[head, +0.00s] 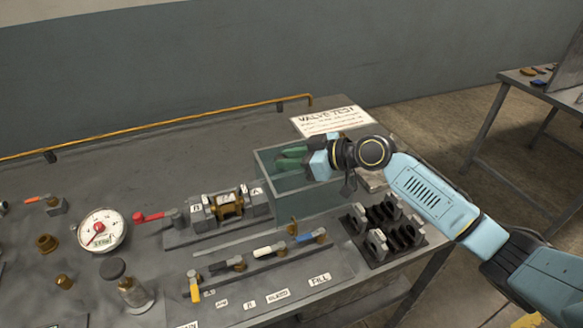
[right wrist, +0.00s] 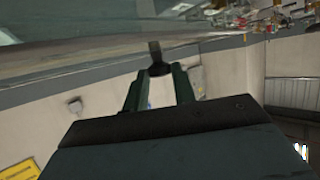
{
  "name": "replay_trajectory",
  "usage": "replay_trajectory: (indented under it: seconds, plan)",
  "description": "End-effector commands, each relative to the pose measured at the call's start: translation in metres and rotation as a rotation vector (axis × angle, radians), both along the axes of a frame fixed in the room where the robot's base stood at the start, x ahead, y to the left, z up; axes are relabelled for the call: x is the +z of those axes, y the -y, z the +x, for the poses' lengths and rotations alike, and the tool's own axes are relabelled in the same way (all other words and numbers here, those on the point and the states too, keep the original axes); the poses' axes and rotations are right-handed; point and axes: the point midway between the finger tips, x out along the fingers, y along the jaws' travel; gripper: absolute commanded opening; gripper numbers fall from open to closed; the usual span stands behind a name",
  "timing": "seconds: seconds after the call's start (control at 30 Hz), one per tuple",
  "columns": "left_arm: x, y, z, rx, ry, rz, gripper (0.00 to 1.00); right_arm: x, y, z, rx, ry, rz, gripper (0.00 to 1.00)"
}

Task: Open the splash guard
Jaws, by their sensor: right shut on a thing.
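The splash guard (head: 290,200) is a clear, greenish box-like cover on the bench in the head view. It stands just right of the clamped brass valve (head: 229,204), which shows uncovered. My right gripper (head: 290,158) reaches in from the right at the guard's upper part, with its green fingers pointing left. In the right wrist view its fingers (right wrist: 158,75) are closed on a small dark piece (right wrist: 156,57), which looks like the guard's handle. The arm and fingers hide part of the guard's top. My left gripper is not in view.
A red-handled lever (head: 149,217) and a round gauge (head: 101,231) are left of the valve. A row of coloured handles (head: 262,251) lies in front. A black rack (head: 384,232) stands at the right, near the bench edge. A "valve test" sign (head: 331,120) lies behind.

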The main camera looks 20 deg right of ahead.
Motion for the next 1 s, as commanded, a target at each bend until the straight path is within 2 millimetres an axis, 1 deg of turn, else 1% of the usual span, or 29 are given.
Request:
replay_trajectory:
  seconds: [0.37, 0.4, 0.53, 0.57, 0.87, 1.0]
  plan:
    - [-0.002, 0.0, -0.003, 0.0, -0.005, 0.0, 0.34, 0.0, 0.002, 0.001, 0.001, 0.0, -0.003, 0.0]
    - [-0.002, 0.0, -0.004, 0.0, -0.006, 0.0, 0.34, 0.0, 0.002, 0.001, 0.001, 0.0, -0.003, 0.28]
    - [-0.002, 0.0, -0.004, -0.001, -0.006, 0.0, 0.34, 0.0, 0.002, 0.001, 0.0, -0.001, -0.002, 0.45]
    - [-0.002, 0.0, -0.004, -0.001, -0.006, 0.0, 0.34, 0.0, 0.002, 0.001, 0.0, -0.001, -0.002, 0.47]
    - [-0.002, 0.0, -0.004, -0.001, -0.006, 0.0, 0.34, 0.001, 0.003, -0.001, 0.0, 0.0, -0.001, 0.47]
    - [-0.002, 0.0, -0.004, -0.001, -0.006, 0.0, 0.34, 0.005, 0.013, -0.009, -0.001, 0.001, -0.003, 0.47]
